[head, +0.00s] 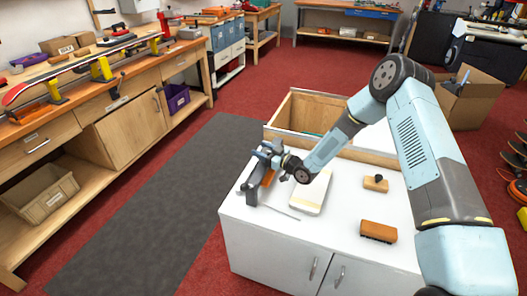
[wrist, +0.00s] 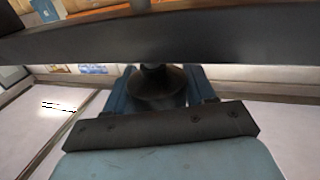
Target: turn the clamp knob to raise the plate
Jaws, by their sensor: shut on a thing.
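A dark grey clamp frame (head: 252,194) stands at the left end of the white cabinet top. In the wrist view its dark crossbar (wrist: 230,38) runs across the upper part of the picture. The dark round clamp knob (wrist: 157,90) is below that bar, with a spindle running up from it. My gripper (head: 270,152) is at the clamp in the head view. In the wrist view my blue fingers stand on either side of the knob, shut on it. The plate cannot be made out clearly in either view.
A cream board (head: 311,192) lies right of the clamp, and a thin rod (head: 281,212) in front. A brown brush (head: 378,231) and a small wooden block with a dark knob (head: 376,183) are farther right. An open wooden box (head: 284,124) stands behind.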

